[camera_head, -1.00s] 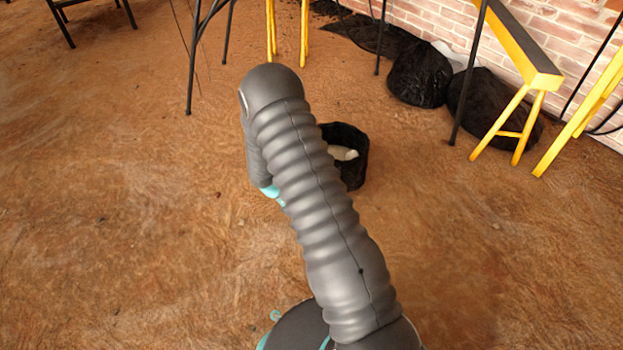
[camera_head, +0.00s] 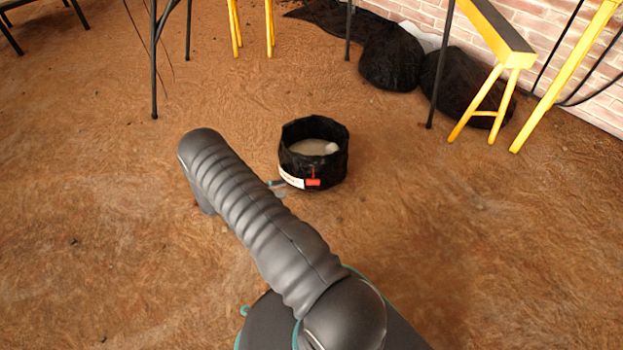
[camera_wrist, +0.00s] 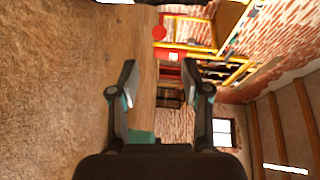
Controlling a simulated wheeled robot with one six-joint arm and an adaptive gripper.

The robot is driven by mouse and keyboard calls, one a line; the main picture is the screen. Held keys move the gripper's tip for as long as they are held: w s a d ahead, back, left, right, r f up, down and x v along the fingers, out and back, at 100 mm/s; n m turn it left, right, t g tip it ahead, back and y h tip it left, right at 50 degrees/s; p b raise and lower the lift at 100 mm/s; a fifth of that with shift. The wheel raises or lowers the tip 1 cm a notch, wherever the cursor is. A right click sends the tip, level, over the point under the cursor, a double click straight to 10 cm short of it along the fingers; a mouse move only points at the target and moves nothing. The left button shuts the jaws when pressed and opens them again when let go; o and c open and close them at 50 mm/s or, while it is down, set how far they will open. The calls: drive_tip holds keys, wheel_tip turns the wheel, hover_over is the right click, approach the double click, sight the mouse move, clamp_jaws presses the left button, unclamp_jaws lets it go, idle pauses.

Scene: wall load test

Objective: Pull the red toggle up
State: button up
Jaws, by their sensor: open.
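The red toggle (camera_head: 313,182) is a small red piece on the front of a round black container (camera_head: 335,170) on the floor in the head view. A thin red line runs up from it, and a white label lies to its left. My gripper (camera_head: 277,187) shows only in part past my arm, just left of the container; I cannot tell whether it touches. In the wrist view my gripper (camera_wrist: 163,82) is open, with nothing between its fingers. The container is not recognisable there. Red shapes (camera_wrist: 170,54) lie beyond the fingers; I cannot tell what they are.
Black bags (camera_head: 392,57) lie by the brick wall (camera_head: 590,70). Yellow trestle legs (camera_head: 485,112) and thin black poles (camera_head: 153,60) stand at the back. The brown floor (camera_head: 440,240) around the container is clear.

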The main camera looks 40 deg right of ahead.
sight(306, 184)
drive_tip(key=shift+n, duration=0.6)
drive_tip(key=x, duration=1.2)
drive_tip(key=shift+d, duration=0.1)
clamp_jaws()
